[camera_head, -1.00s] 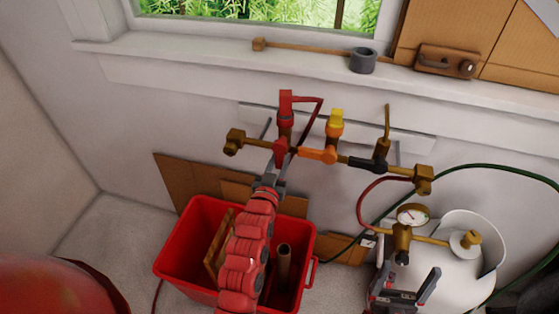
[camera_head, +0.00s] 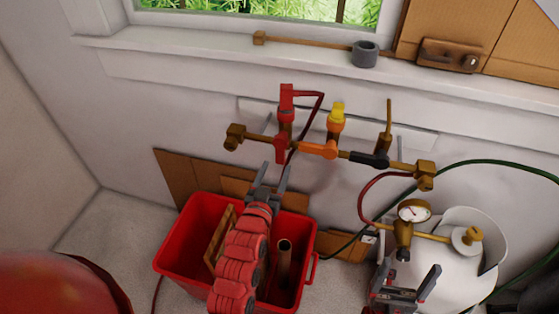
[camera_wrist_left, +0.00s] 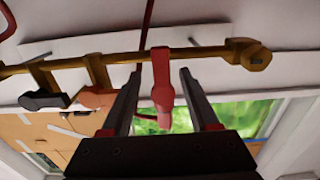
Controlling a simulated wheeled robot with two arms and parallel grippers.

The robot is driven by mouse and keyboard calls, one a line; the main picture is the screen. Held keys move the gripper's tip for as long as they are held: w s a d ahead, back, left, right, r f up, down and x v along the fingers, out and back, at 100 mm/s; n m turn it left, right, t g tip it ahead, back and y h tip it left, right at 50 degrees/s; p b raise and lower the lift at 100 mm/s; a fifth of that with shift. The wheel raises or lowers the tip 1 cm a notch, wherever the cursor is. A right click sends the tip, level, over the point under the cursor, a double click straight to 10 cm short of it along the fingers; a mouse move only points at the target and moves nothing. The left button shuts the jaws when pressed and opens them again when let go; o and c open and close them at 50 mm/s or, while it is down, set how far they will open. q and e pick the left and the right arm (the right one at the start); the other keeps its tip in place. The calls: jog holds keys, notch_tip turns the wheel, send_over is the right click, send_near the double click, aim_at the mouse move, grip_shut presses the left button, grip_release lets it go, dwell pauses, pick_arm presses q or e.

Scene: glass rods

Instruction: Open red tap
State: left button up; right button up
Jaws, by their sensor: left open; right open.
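The red tap (camera_head: 285,112) sits at the left of the brass pipe on the wall, and its red handle (camera_head: 281,148) hangs down across the pipe. In the left wrist view the red handle (camera_wrist_left: 162,82) appears between the two fingers, with a gap on each side. My left gripper (camera_head: 275,172) is open and empty, just below the handle in the head view. My right gripper (camera_head: 408,285) is open and empty at the lower right, in front of the white tank.
An orange-handled tap (camera_head: 318,150) and a black-handled tap (camera_head: 370,159) share the pipe, to the right. A red bin (camera_head: 178,262) stands below my left arm. The white tank (camera_head: 460,285) with a gauge (camera_head: 414,211) stands at the right, with hoses nearby.

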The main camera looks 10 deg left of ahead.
pick_arm(q)
jog(key=s+p, duration=0.3)
jog(key=s, duration=0.8)
jog(key=shift+s+a, duration=0.2)
jog(key=shift+s, duration=0.05)
